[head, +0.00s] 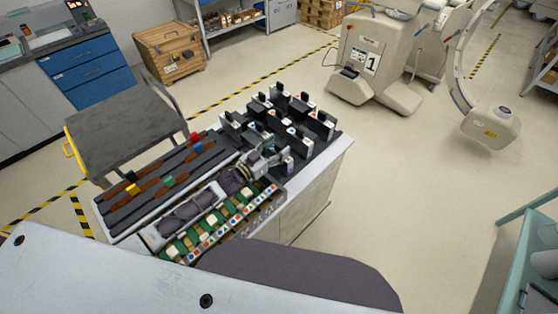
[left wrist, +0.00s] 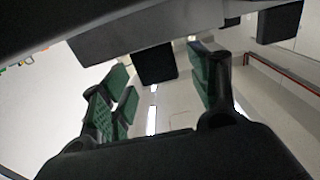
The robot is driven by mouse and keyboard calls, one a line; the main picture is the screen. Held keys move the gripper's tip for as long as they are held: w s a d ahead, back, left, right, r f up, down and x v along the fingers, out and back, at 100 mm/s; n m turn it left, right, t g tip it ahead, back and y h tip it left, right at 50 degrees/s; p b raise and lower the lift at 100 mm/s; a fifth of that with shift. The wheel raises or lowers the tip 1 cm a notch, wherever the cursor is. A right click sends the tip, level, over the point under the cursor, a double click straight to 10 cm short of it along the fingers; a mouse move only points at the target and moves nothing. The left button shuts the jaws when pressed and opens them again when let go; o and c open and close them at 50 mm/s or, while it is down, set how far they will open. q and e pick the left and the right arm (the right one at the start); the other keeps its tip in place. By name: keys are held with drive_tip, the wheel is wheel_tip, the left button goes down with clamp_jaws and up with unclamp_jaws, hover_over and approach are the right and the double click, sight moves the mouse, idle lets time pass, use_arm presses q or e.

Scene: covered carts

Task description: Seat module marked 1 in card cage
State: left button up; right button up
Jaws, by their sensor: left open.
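Several black modules with upright handles and pale, colour-marked faces (head: 283,108) stand on the far right part of the cart top. Their markings are too small to tell which is marked 1. A row of green and white slots with small coloured marks (head: 222,229), seemingly the card cage, runs along the cart's near edge. My left gripper (head: 268,158) is at the near side of the modules, above the far end of that row. In the left wrist view its green-padded fingers (left wrist: 162,92) are apart, with a dark block (left wrist: 156,64) showing between them. Contact cannot be told. My right gripper is not in view.
Brown and black rails with red, yellow and green blocks (head: 160,178) lie on the cart's left. A grey-topped cart (head: 130,125) stands behind. A wooden crate (head: 170,52) and a beige machine labelled 1 (head: 362,42) stand farther back.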

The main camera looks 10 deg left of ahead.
use_arm(q)
clamp_jaws()
idle(0.4)
drive_tip(key=shift+r, duration=0.15)
wheel_tip(320, 180, up, 10)
idle(1.0)
idle(0.5)
